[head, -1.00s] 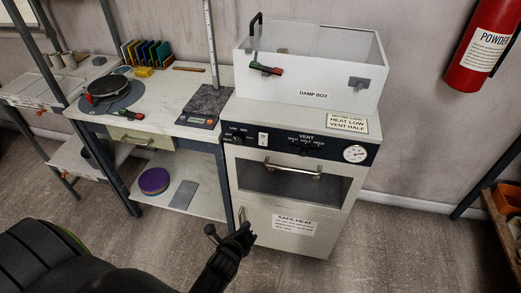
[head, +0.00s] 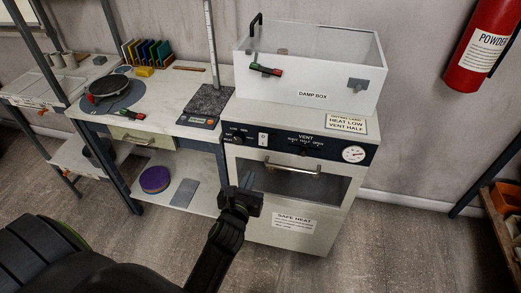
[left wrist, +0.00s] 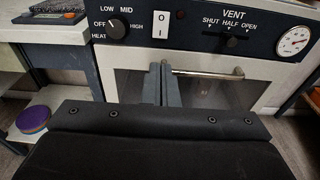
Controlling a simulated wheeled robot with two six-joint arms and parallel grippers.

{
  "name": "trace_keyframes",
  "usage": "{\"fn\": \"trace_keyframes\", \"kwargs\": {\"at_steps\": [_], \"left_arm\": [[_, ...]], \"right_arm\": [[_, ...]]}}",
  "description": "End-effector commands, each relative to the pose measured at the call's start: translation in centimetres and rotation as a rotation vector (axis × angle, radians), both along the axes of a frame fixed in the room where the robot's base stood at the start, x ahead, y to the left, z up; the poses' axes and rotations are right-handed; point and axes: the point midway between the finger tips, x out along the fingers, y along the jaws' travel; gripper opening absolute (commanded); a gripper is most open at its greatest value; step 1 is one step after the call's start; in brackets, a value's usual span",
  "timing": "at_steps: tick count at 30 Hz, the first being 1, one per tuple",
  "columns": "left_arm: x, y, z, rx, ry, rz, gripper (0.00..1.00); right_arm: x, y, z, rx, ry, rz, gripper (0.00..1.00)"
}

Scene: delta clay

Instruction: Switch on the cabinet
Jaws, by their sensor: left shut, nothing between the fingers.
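The cabinet (head: 290,238) is a pale unit with a windowed door and a dark control panel. The panel holds a white rocker switch (head: 263,138) marked O and I, which also shows in the left wrist view (left wrist: 160,30). Left of it is a round black heat knob (left wrist: 117,30) with OFF, LOW, MID and HIGH marks. My left gripper (head: 246,181) is shut and empty, in front of the door's left side and below the panel. In the left wrist view its fingertips (left wrist: 164,65) appear just below the switch. My right gripper is not in view.
The door handle (head: 293,169) is a metal bar right of my left gripper. A vent control (left wrist: 232,42) and a dial gauge (head: 353,154) sit on the panel's right. A damp box (head: 310,85) stands on top. A workbench (head: 185,125) adjoins on the left.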

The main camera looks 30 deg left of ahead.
Motion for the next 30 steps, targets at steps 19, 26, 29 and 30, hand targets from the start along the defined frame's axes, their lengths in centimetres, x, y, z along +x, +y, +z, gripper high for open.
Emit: {"fn": "trace_keyframes", "kwargs": {"at_steps": [19,26,29,30], "left_arm": [[8.9,2.1,-1.2,0.002,-0.001,-0.001,0.0],[12.2,2.9,-1.6,0.0,-0.001,-0.001,0.0],[13.0,3.1,-1.7,-0.001,0.0,-0.001,0.0],[13.2,3.2,-1.7,-0.001,0.0,-0.001,0.0]], "right_arm": [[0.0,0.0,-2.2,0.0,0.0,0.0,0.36],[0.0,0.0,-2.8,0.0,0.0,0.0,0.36],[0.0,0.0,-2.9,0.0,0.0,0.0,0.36],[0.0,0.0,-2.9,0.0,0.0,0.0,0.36]]}}
